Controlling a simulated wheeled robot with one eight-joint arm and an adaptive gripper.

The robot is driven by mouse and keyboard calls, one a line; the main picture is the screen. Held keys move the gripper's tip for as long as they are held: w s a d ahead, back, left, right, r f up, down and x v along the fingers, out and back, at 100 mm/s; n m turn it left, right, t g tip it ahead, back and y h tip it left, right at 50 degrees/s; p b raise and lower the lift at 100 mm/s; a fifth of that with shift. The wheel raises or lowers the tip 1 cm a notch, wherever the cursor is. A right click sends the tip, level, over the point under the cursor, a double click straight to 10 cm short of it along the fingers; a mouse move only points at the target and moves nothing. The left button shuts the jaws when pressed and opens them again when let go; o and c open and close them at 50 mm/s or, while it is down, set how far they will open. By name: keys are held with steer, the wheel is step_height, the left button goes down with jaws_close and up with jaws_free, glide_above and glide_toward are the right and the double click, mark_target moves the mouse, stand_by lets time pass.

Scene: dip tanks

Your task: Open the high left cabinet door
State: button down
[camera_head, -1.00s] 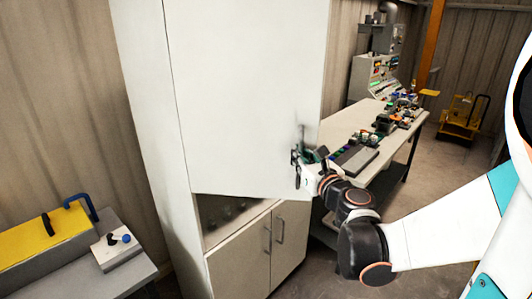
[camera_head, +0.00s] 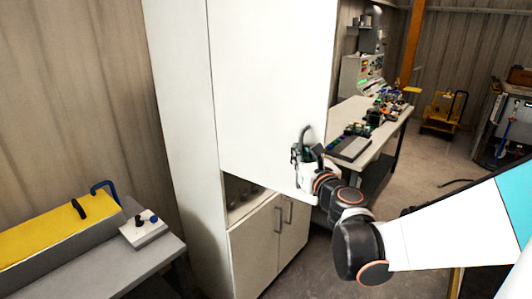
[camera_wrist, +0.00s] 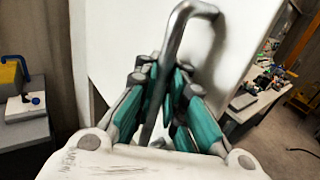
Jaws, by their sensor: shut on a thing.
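The high left cabinet door (camera_head: 265,85) is a large white panel, swung partway out from the cabinet (camera_head: 185,140). A dark strip of the interior shows beneath its lower edge. The door's metal bar handle (camera_wrist: 178,45) rises between my fingers in the wrist view; its top also shows in the head view (camera_head: 305,131). My gripper (camera_head: 307,155) is at the door's lower right corner, shut on the handle. In the wrist view its teal fingers (camera_wrist: 168,95) sit on both sides of the bar.
Two lower cabinet doors (camera_head: 268,240) with bar handles are closed. A bench (camera_head: 385,128) with small parts stands behind the door on the right. At left is a grey table (camera_head: 105,255) with a yellow-topped box (camera_head: 55,230) and a small switch box (camera_head: 143,229). Floor at right is open.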

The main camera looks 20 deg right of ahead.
steer(key=shift+s+a, duration=0.2)
steer(key=shift+s, duration=0.15)
steer(key=shift+f, duration=0.1)
steer(key=c, duration=1.8)
jaws_free()
steer(key=shift+s, duration=0.1)
steer(key=shift+c, duration=0.2)
steer(key=shift+o, duration=0.9)
steer(key=shift+s+d, duration=0.15)
steer(key=shift+d, duration=0.05)
steer(key=shift+w+a, duration=0.15)
steer(key=shift+w, duration=0.05)
